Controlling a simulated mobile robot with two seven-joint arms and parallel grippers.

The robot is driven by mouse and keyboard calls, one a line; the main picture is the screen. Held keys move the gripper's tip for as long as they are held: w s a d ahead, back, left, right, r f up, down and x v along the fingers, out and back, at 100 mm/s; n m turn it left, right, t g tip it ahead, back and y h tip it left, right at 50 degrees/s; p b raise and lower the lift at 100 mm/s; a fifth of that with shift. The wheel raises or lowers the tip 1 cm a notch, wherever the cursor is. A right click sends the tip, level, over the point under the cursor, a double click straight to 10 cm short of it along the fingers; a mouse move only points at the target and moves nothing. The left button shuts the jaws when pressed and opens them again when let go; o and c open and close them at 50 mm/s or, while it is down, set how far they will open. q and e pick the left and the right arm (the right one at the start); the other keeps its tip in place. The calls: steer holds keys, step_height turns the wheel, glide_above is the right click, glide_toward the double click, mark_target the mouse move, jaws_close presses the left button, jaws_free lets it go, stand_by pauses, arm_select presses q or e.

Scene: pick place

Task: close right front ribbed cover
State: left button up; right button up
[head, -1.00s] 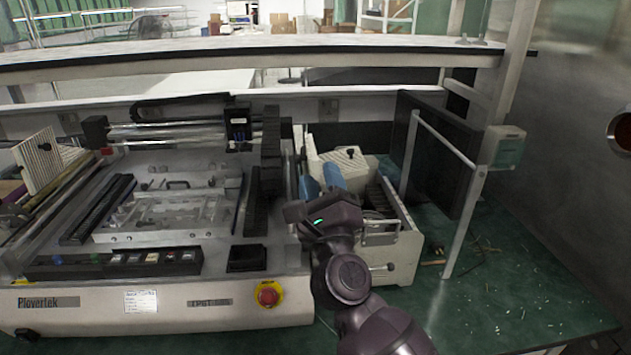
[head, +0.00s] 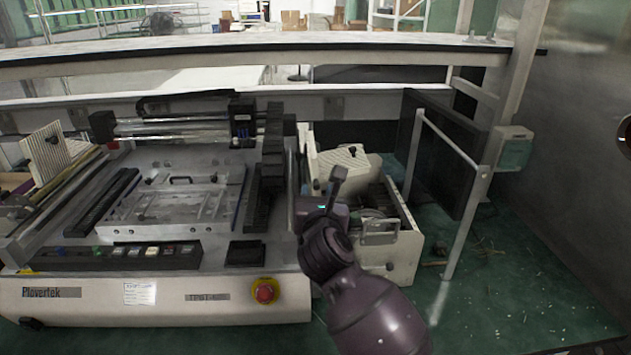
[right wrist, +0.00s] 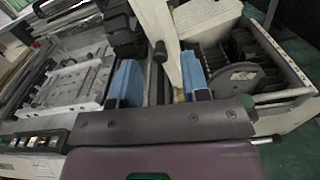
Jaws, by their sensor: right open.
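The cream ribbed cover (head: 343,160) with a dark knob (head: 352,151) stands raised over the open bin (head: 400,245) at the machine's right. Ribbed cream surface also shows at the top of the right wrist view (right wrist: 208,14). My right gripper (head: 337,178) is in front of the cover in the head view and hides part of it. In the right wrist view its two blue fingers (right wrist: 160,80) are apart. A pale upright part with a dark knob lies beyond and between them; I cannot tell whether they touch it. My left gripper is not in view.
The machine's bed with a metal plate (head: 165,210) lies to the left, with a red button (head: 264,292) at its front. A metal post frame (head: 462,235) and a dark panel (head: 455,160) stand to the right. Green floor (head: 510,285) is mostly clear there.

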mark_target(316, 187)
steer(key=shift+w, duration=2.75)
